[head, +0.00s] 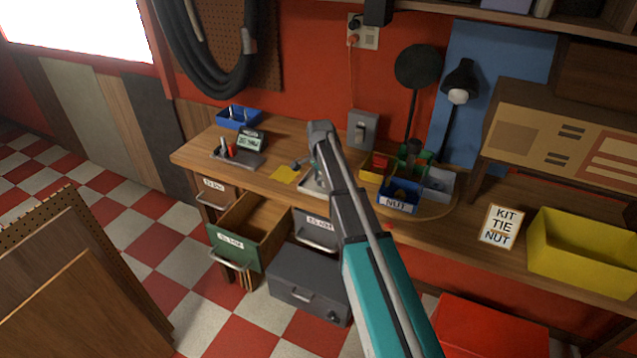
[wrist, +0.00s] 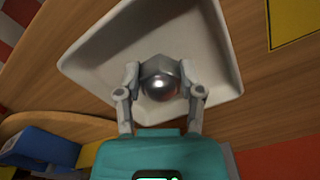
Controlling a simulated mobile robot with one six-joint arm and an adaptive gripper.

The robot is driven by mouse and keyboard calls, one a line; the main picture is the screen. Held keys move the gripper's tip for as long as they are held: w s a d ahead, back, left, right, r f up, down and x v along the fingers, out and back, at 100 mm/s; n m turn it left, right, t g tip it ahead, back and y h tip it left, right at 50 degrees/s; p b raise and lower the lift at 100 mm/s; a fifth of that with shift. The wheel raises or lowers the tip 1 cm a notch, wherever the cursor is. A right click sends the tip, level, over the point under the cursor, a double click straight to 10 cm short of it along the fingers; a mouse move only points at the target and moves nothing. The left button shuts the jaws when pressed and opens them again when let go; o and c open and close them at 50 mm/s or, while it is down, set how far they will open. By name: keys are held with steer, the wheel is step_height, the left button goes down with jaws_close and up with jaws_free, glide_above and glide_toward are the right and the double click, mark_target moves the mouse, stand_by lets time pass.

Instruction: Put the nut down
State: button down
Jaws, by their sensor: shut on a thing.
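A grey metal nut (wrist: 160,79) with a shiny rounded top sits between the two fingers of my gripper (wrist: 160,90) in the wrist view. My gripper is shut on it. Behind the nut is a white tray (wrist: 215,60) with raised sides on the wooden bench. I cannot tell whether the nut touches the tray floor. In the head view my arm hides the nut and much of the white tray (head: 309,186).
A blue bin labelled NUT (head: 397,205) stands right of my arm among other coloured bins. A yellow square (head: 285,174) lies left of the tray. A sign (head: 499,227) and a yellow bin (head: 585,250) stand farther right. A green-fronted drawer (head: 235,250) is open below.

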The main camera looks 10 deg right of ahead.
mark_target(320, 177)
steer(key=shift+f, duration=0.15)
steer(key=shift+c, duration=1.1)
jaws_free()
step_height(320, 177, up, 12)
steer(key=p, duration=1.2)
steer(key=shift+r, duration=0.2)
steer(key=s+n, duration=1.3)
steer(key=s, duration=1.6)
steer(key=shift+s, duration=0.35)
